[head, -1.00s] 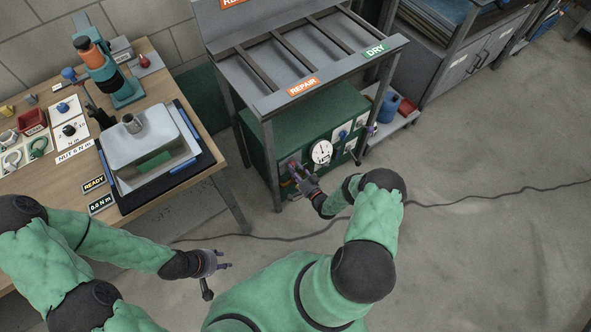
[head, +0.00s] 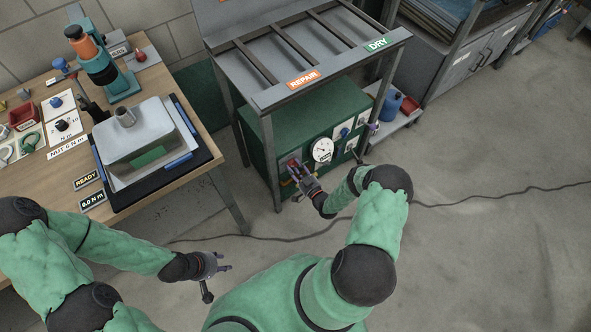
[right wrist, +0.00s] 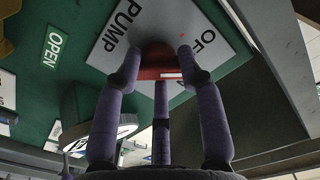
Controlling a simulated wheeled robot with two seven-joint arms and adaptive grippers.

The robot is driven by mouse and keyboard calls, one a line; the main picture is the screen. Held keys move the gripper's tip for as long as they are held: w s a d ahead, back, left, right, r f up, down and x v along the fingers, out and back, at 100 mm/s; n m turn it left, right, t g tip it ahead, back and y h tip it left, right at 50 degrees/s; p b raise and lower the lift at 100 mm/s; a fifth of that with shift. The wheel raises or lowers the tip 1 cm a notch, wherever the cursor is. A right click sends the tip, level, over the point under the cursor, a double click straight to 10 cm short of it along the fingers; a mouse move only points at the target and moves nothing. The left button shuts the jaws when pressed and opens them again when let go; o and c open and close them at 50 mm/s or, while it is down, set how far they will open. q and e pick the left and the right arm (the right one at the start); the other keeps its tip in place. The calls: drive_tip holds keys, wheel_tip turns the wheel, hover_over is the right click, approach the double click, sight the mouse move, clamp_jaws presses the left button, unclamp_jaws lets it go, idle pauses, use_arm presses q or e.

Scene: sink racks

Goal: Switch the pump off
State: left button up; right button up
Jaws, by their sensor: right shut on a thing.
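The pump is a green cabinet (head: 265,140) under the grey rack, with a white gauge (head: 322,150) on its front panel. In the right wrist view, a red knob (right wrist: 158,62) sits on a white plate (right wrist: 205,35) lettered PUMP, with a partly hidden word starting "OF". The knob bears a short white mark. My right gripper (head: 294,168) is at the panel's left part. Its purple fingers (right wrist: 159,58) are closed around the knob, hiding part of it. My left gripper (head: 227,262) is open and empty, low beside the bench, away from the pump.
The rack's shelf, with a REPAIR label (head: 303,78) and DRY label (head: 376,44), overhangs the panel. A wooden bench (head: 215,150) stands at the left. A dark cable (head: 450,203) crosses the floor. Open floor lies at the right.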

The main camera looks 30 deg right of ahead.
drive_tip(key=n, duration=0.2)
drive_tip(key=n+b, duration=0.1)
drive_tip(key=n, duration=0.1)
drive_tip(key=shift+w+d+r+n, duration=0.15)
drive_tip(key=shift+d+n, duration=0.05)
drive_tip(key=shift+n, duration=0.1)
drive_tip(key=n, duration=0.5)
drive_tip(key=shift+b, duration=0.3)
drive_tip(key=shift+w+n, duration=0.1)
drive_tip(key=shift+n, duration=0.3)
drive_tip(key=o, duration=1.2)
drive_tip(key=shift+r, duration=0.1)
drive_tip(key=shift+a, duration=0.1)
drive_tip(key=shift+s+f, duration=0.2)
drive_tip(key=shift+s, duration=0.15)
drive_tip(key=s, duration=0.7)
drive_tip(key=s+d, duration=0.1)
drive_tip(key=s, duration=0.3)
drive_tip(key=shift+s, duration=0.25)
